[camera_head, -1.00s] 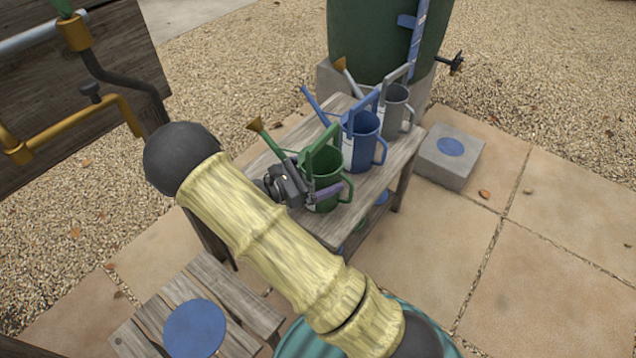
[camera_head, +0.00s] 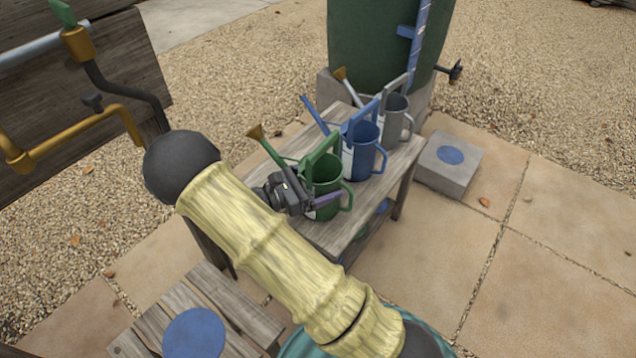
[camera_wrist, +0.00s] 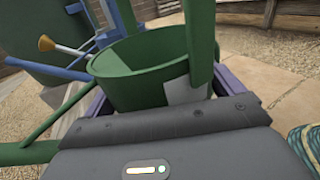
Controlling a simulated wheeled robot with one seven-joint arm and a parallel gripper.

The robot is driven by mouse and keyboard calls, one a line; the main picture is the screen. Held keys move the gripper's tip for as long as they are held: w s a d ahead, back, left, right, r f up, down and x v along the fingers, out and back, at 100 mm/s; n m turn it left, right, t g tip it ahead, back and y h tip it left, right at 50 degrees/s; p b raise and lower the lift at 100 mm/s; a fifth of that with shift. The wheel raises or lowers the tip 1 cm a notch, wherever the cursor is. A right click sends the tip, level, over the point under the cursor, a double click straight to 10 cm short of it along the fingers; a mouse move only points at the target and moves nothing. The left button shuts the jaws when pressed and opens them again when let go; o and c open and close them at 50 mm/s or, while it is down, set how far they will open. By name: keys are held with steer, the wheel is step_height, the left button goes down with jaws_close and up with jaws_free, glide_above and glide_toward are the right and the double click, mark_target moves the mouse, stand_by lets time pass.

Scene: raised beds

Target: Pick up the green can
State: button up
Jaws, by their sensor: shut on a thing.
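The green can (camera_head: 327,174) is a watering can with a long spout, a top handle and a side handle. It is at the near end of the wooden bench, beside the blue can. My gripper (camera_head: 318,200) is at its near side, shut on the can's body. In the wrist view the green can (camera_wrist: 150,72) fills the middle, with the purple fingers on either side of it. Whether its base touches the bench is hard to tell. The gripper's palm hides the lower part of the can in the wrist view.
A blue can (camera_head: 361,150) and a grey can (camera_head: 394,115) stand farther along the bench (camera_head: 335,235). A green barrel (camera_head: 375,45) stands behind. A concrete block (camera_head: 447,165) with a blue disc is at right. Open paving (camera_head: 540,250) lies to the right.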

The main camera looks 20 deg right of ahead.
mark_target(321, 151)
step_height(321, 151, up, 9)
steer(key=p, duration=0.4)
steer(key=shift+r+p, duration=0.3)
steer(key=shift+r, duration=0.05)
steer(key=shift+s, duration=0.1)
steer(key=shift+w, duration=0.2)
